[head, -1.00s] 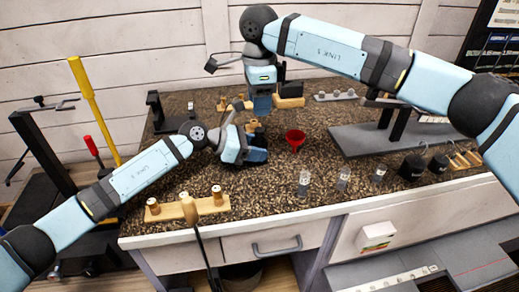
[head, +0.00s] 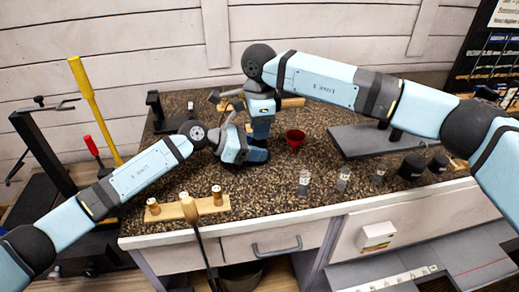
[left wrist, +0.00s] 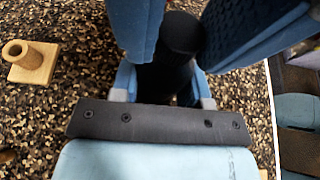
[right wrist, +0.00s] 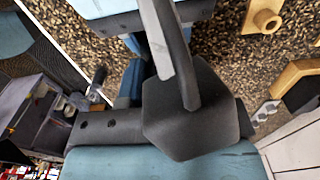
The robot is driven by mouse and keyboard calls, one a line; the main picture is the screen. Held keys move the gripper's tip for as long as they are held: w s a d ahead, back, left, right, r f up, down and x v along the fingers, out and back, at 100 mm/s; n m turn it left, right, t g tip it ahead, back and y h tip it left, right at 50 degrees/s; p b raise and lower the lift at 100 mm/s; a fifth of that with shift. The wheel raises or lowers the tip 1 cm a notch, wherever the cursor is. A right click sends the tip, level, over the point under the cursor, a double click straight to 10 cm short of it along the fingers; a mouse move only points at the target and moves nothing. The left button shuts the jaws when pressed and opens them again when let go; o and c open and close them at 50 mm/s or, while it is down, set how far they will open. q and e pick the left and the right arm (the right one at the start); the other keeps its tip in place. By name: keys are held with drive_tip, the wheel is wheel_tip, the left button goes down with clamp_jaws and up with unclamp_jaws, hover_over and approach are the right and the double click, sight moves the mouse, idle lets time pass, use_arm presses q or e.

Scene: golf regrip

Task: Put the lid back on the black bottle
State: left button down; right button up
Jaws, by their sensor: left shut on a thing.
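The black bottle (left wrist: 182,38) is a dark upright cylinder between the blue fingers of my left gripper in the left wrist view. My left gripper (head: 258,156) is shut on it over the speckled counter. My right gripper (head: 261,133) points down directly above and behind the left one, very close to it. Its fingertips are mostly hidden by a dark bracket in the right wrist view, so I cannot see whether it is open or shut. I cannot make out the lid in any view.
A red funnel (head: 295,138) stands just right of the grippers. A wooden rack (head: 170,211) lies at the front left. Clear vials (head: 304,184) line the front edge, with black weights (head: 412,167) at right. A small wooden block (left wrist: 32,63) lies beside my left gripper.

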clamp_jaws()
drive_tip(key=m, duration=0.6)
drive_tip(key=o, duration=0.6)
unclamp_jaws()
